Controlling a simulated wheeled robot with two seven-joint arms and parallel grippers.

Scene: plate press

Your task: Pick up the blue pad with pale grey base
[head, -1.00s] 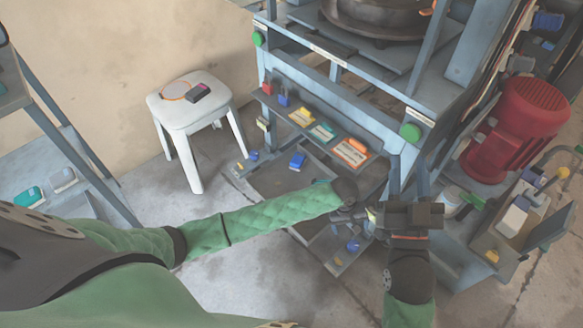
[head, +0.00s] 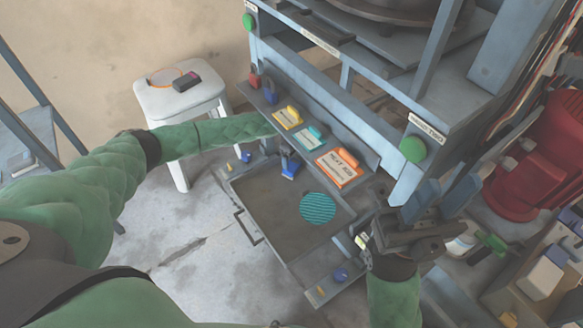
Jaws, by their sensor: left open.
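A small blue pad with a pale grey base (head: 290,168) sits at the back edge of the dark tray, below the sloped shelf. My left gripper (head: 284,153) is mostly hidden there, open, close above the pad; contact cannot be made out. My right gripper (head: 408,238) is at the right of the tray, away from the pad; its jaw opening is unclear.
The tray (head: 265,205) holds a teal ribbed disc (head: 321,208). A white stool (head: 180,100) stands left. A green button (head: 412,150) is on the press frame post.

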